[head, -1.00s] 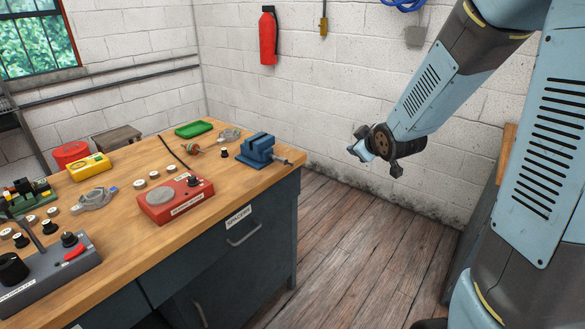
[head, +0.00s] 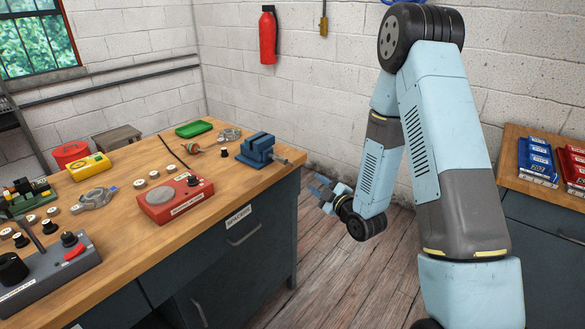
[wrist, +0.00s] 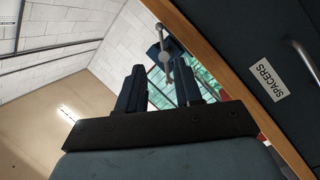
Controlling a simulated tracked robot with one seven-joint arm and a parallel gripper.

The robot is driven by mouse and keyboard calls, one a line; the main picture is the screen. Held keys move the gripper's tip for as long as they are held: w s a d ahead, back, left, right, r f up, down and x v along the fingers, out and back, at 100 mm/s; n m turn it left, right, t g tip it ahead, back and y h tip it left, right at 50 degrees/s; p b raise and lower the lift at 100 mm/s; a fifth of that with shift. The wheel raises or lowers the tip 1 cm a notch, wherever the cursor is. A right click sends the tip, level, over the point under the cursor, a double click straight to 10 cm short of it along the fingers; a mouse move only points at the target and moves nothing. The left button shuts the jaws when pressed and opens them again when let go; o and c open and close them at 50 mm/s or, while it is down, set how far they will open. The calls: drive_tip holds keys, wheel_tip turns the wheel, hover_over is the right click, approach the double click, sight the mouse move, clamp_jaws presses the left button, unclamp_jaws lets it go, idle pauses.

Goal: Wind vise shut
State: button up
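The blue vise (head: 257,150) stands at the right end of the wooden workbench (head: 130,235). Its screw handle (head: 287,161) sticks out past the bench's right edge. My gripper (head: 319,188) is to the right of and below the handle, off the bench and apart from it. In the wrist view my gripper (wrist: 158,90) has its two fingers apart with nothing held. The vise (wrist: 166,50) and its handle (wrist: 168,68) show beyond the fingertips there. The gap between the vise jaws is too small to tell.
A red device (head: 175,198), a green tray (head: 194,129), a yellow meter (head: 88,167) and several small parts lie on the bench. The drawer labelled SPACERS (wrist: 268,80) is shut. A second bench (head: 510,180) with blue and red boxes stands right. Bare floor lies between.

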sight(291, 164)
drive_tip(key=x, duration=1.3)
drive_tip(key=shift+w+a, duration=0.2)
drive_tip(key=shift+a, duration=0.15)
drive_tip(key=shift+c, duration=0.5)
clamp_jaws()
drive_tip(key=shift+a, duration=0.15)
drive_tip(key=shift+f, duration=0.1)
